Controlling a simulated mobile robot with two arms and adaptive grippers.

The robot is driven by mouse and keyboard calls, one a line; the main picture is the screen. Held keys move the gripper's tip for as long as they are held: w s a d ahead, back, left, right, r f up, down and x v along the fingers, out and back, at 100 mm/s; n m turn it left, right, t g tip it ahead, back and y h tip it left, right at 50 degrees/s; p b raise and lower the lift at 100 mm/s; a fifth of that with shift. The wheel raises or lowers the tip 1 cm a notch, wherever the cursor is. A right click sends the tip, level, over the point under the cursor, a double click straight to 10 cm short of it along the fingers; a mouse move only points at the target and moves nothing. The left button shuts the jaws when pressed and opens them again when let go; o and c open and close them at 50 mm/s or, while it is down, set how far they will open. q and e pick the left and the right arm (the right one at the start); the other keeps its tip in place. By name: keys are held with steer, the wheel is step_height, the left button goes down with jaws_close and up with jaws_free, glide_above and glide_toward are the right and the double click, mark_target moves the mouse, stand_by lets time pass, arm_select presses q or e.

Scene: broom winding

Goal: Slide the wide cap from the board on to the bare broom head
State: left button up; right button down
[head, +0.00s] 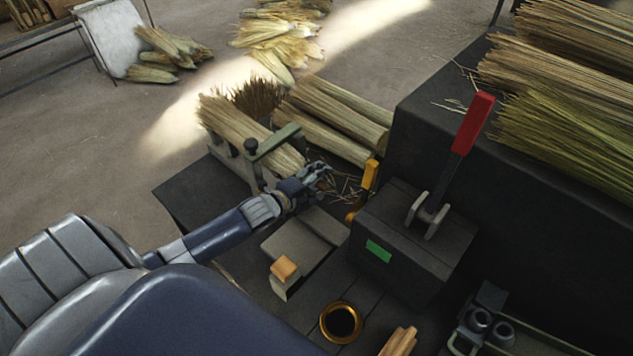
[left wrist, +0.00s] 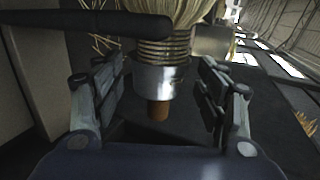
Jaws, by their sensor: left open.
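A straw broom head (head: 248,130) lies in a clamp stand with a green bar (head: 275,142). In the left wrist view a silver metal cap (left wrist: 158,80) sits at its wire-wound neck (left wrist: 165,48), with a brown wooden stub (left wrist: 158,110) poking out below. My left gripper (head: 320,177) is at the near end of the broom head. Its fingers are open on both sides of the silver cap, with a visible gap on each side. I cannot tell whether this is the wide cap. My right gripper is not in view.
A black box with a red-handled lever (head: 472,125) and a yellow handle (head: 370,175) stand to the right. A brass ring (head: 326,333) and wooden blocks lie nearer. Dark cylinders (head: 480,319) stand at bottom right. Straw bundles (head: 560,80) lie on the black bench.

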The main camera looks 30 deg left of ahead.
arm_select(q)
steer(key=d+v, duration=0.1)
steer(key=v, duration=1.1)
steer(key=shift+a, duration=0.45)
steer(key=shift+s, duration=0.1)
